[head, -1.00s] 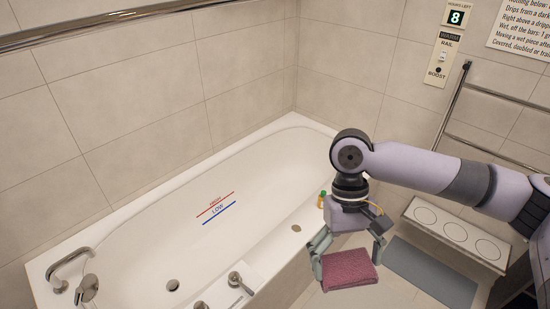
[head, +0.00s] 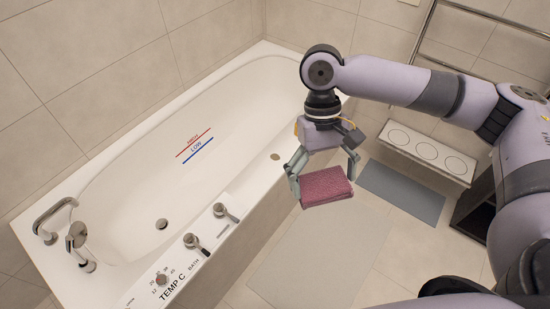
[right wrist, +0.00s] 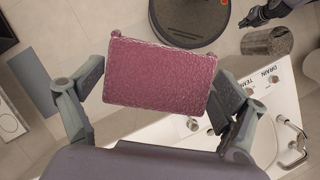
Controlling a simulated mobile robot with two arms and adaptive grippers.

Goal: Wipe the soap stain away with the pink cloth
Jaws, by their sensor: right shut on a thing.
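My right gripper (head: 322,188) is shut on the folded pink cloth (head: 326,188), holding it in the air in front of the bathtub's right end. In the right wrist view the cloth (right wrist: 160,76) spans between the two fingers. I cannot make out a soap stain in either view. The white bathtub (head: 100,190) looks empty, with a red line and a blue LOW line on its inner wall. A dark gripper, apparently my left (right wrist: 255,17), shows small at the top right of the right wrist view; its jaws are unclear.
Taps (head: 191,241) and a temperature dial (head: 162,279) sit on the tub's near rim; a spout and hand shower (head: 77,238) are at its left end. A bench with three circles (head: 428,152), a grey mat (head: 400,193) and a rail are at right. A metal cylinder (right wrist: 268,42) stands nearby.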

